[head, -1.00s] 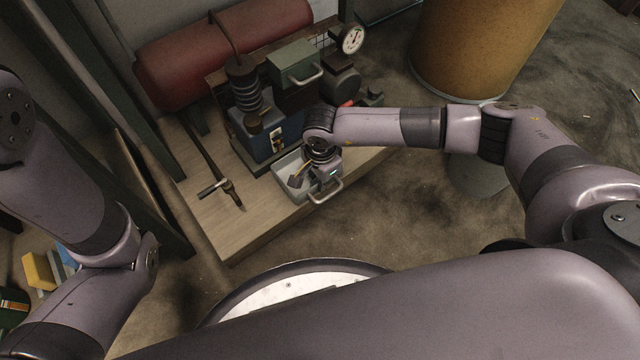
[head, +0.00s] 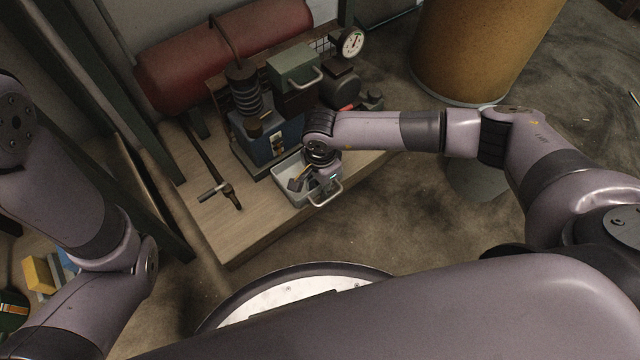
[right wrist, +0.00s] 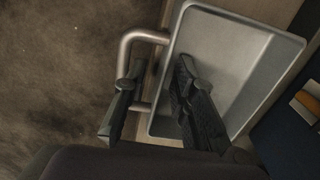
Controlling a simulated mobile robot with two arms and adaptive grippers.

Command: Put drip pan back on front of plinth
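The drip pan (head: 290,166) is a shallow grey tray with a bar handle (head: 329,195) on its front side. It lies on the wooden board in front of the blue machine's dark plinth (head: 254,163); I cannot tell whether they touch. My right gripper (head: 309,186) is low over the pan's handle side. In the right wrist view the gripper (right wrist: 155,88) is open, one finger over the handle's outer bar and one inside the pan (right wrist: 225,45). The pan's front wall lies between the fingers, with a gap showing. My left gripper is out of view.
The blue machine (head: 270,143) and a green box (head: 294,62) stand behind. A tan drum (head: 480,50) is at the back right. Floor in front of the board is open.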

